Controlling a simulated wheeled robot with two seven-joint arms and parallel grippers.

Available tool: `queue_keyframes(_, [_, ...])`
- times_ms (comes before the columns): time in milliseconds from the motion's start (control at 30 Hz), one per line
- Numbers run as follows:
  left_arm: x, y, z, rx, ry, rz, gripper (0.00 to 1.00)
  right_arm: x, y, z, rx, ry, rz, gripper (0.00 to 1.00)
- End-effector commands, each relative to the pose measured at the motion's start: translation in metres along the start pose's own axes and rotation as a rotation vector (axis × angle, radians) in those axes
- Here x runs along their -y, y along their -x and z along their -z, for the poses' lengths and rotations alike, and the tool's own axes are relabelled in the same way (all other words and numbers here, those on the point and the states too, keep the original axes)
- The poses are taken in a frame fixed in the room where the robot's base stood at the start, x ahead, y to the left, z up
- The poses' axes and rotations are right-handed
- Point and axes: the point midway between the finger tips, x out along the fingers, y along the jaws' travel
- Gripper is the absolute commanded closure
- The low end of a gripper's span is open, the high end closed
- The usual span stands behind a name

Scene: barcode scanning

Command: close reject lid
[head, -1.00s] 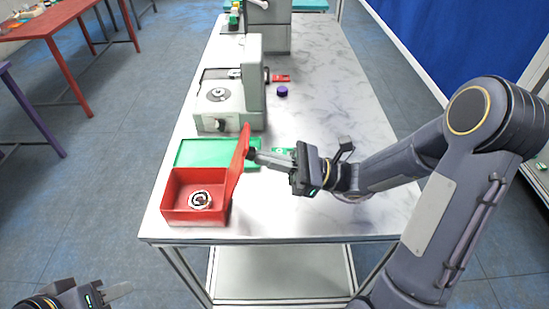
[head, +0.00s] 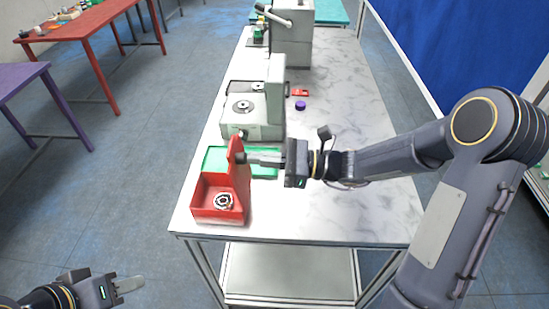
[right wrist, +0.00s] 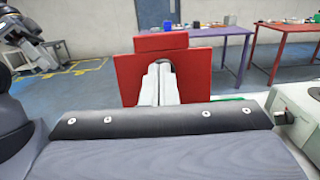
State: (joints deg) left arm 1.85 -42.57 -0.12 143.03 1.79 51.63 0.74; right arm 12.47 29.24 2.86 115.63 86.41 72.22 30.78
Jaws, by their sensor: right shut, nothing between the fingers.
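The red reject box (head: 207,216) stands at the front left of the marble-topped table, with a round metal part (head: 223,200) inside. Its red lid (head: 239,172) is raised on the right side and leans a little over the box. My right gripper (head: 243,158) is shut and empty, its fingertips at the right face of the lid. The right wrist view shows the shut fingers (right wrist: 159,85) in front of the lid (right wrist: 205,65); contact looks likely but is partly hidden. My left gripper (head: 130,284) is low at the left, off the table, with its fingertips unclear.
A green box (head: 213,158) stands right behind the red box. A grey-white machine (head: 255,115) is behind that, with a purple cap (head: 300,105) and a small red item (head: 299,92) to its right. The table's right side (head: 340,215) is clear below my right arm.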

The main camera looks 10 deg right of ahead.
Motion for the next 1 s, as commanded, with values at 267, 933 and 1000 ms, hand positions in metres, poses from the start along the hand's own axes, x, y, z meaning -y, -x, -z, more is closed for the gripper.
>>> queue_keyframes(267, [-0.003,0.007,0.004,0.0,0.0,0.0,0.64,-0.001,-0.037,-0.003,-0.14,0.002,-0.003,1.0])
queue_keyframes(933, [-0.004,0.009,0.004,0.0,0.0,0.0,0.64,-0.002,-0.116,0.027,-0.283,0.001,-0.002,1.0])
queue_keyframes(1000, [-0.004,0.008,0.004,0.0,0.0,0.0,0.64,-0.002,-0.123,0.03,-0.357,0.013,-0.003,1.0])
